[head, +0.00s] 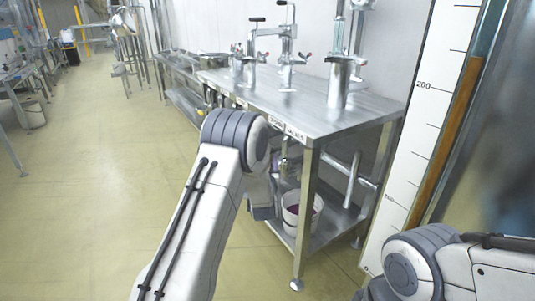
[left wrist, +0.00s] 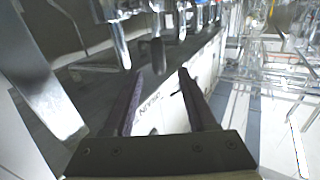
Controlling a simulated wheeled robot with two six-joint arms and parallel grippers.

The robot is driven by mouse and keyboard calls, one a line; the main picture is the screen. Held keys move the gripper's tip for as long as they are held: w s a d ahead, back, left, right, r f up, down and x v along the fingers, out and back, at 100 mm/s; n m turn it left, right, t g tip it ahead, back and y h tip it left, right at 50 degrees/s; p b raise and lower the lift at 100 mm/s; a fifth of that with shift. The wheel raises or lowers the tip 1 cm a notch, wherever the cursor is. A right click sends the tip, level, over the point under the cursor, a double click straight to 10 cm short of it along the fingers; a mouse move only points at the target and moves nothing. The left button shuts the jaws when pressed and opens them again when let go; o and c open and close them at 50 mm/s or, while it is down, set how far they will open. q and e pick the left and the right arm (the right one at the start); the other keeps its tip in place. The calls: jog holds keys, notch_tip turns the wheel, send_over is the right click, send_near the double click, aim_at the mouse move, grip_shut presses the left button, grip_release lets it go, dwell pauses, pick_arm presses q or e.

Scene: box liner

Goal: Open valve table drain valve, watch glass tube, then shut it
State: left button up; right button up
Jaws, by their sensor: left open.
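The steel valve table (head: 290,108) stands at centre right, with several upright valve fittings (head: 289,62) on top carrying red and black handles. Pipes (head: 352,178) run under it above a white bucket (head: 300,212) with something dark reddish inside. I cannot tell which fitting is the drain valve. A glass tube with an amber column (head: 455,125) stands beside a white scale board (head: 428,110) at right. My left gripper (head: 262,205), partly hidden by its arm, is by the table's front; in the left wrist view (left wrist: 158,78) its fingers are open and empty. My right gripper is out of frame.
A steel table leg (head: 307,220) and a lower shelf (head: 330,222) are close to my left gripper. More steel benches (head: 185,95) stand behind at left. The yellowish floor (head: 90,190) at left is clear.

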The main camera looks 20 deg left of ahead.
pick_arm(q)
jog(key=b+x, duration=0.1)
jog(key=x, duration=0.8)
jog(key=shift+w, duration=0.3)
grip_shut()
dwell(1.1)
